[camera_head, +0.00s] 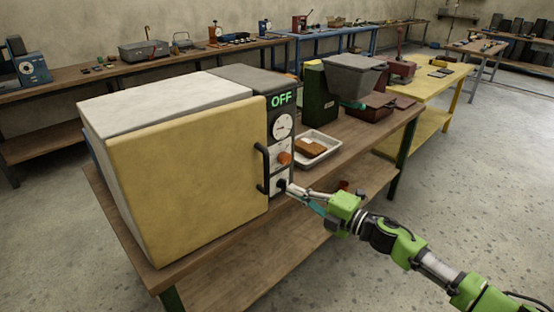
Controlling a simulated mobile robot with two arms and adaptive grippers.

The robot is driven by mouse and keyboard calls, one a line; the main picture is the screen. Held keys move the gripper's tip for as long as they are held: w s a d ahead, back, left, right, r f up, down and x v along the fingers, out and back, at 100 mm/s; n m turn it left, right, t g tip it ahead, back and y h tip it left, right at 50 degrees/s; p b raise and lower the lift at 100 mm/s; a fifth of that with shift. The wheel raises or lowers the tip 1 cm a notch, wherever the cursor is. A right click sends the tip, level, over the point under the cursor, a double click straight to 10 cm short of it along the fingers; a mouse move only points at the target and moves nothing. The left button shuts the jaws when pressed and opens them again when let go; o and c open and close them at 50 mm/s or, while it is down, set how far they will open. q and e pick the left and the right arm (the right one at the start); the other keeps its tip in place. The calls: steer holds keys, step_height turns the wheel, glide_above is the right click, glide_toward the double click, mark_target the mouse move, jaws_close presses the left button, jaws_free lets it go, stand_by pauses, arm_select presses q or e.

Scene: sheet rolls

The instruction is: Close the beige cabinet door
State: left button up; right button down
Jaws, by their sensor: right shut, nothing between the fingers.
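The beige cabinet door (185,180) covers the front of a box-shaped cabinet with a pale top (165,98), standing on a wooden bench. The door looks flush or nearly so; I cannot tell whether a thin gap is left. Its black bar handle (259,168) is upright on the right edge. My right gripper (288,188) is shut and empty. Its tips are just right of the handle's lower end, in front of the control panel near the black lower knob (280,185); I cannot tell whether they touch. My left gripper is not in view.
The control panel shows a green OFF sign (281,99), a dial (282,125) and an orange knob (284,158). Right of it stand a white tray (318,150) with a brown block and a green machine (320,95). Open floor (480,190) lies at the right.

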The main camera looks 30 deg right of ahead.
steer(key=s+r+m+t+h+p, duration=0.1)
steer(key=s+r+m+h+p, duration=0.15)
steer(key=s, duration=0.25)
arm_select(q)
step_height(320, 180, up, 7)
steer(key=p, duration=0.3)
arm_select(e)
steer(key=w+a+r+h, duration=0.1)
steer(key=w+a, duration=0.2)
steer(key=w, duration=1)
steer(key=shift+a, duration=0.2)
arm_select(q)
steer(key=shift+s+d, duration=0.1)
